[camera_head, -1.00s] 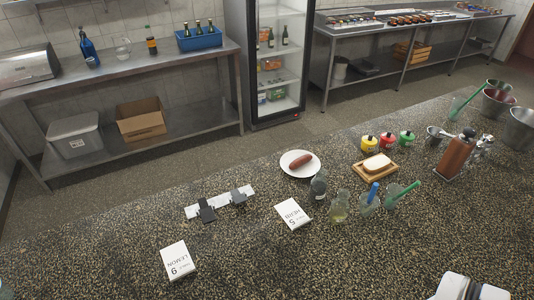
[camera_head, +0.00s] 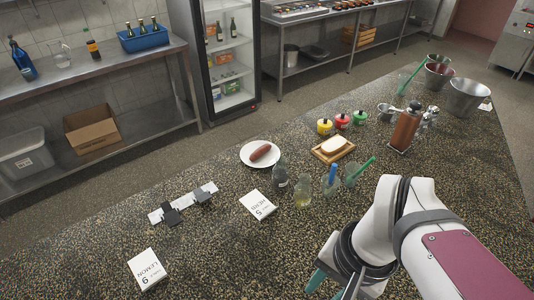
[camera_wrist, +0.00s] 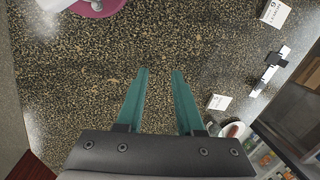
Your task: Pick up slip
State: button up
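Two white slips lie flat on the speckled counter. One reads LEMON 9 (camera_head: 149,270) at the front left; the other reads HERB 5 (camera_head: 258,205) near the middle. In the wrist view, the LEMON slip (camera_wrist: 275,12) is at the top right and the HERB slip (camera_wrist: 219,102) is right of my fingers. A white strip (camera_head: 156,216) with dark clips lies behind the slips. My gripper (camera_wrist: 160,71) has teal fingers, apart with nothing between them, above bare counter. It also shows at the bottom of the head view (camera_head: 328,284), partly cut off.
A plate (camera_head: 246,158) with a sausage, glass bottles (camera_head: 303,191), a wooden board (camera_head: 318,154) with a pale block and several coloured pots stand farther back. A brown dispenser (camera_head: 406,129) and metal buckets (camera_head: 468,97) are at the right. The counter's front left is mostly clear.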

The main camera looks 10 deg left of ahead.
jog(key=w+a+f+m, duration=0.1)
jog(key=w+a, duration=0.1)
jog(key=w, duration=0.6)
jog(key=w+a, duration=0.2)
jog(key=w, duration=0.6)
jog(key=m+t, duration=0.1)
jog(key=t, duration=0.1)
send_near(272, 211)
jog(key=x, duration=0.8)
jog(key=shift+w+f, duration=0.1)
jog(key=shift+f, duration=0.1)
grip_shut()
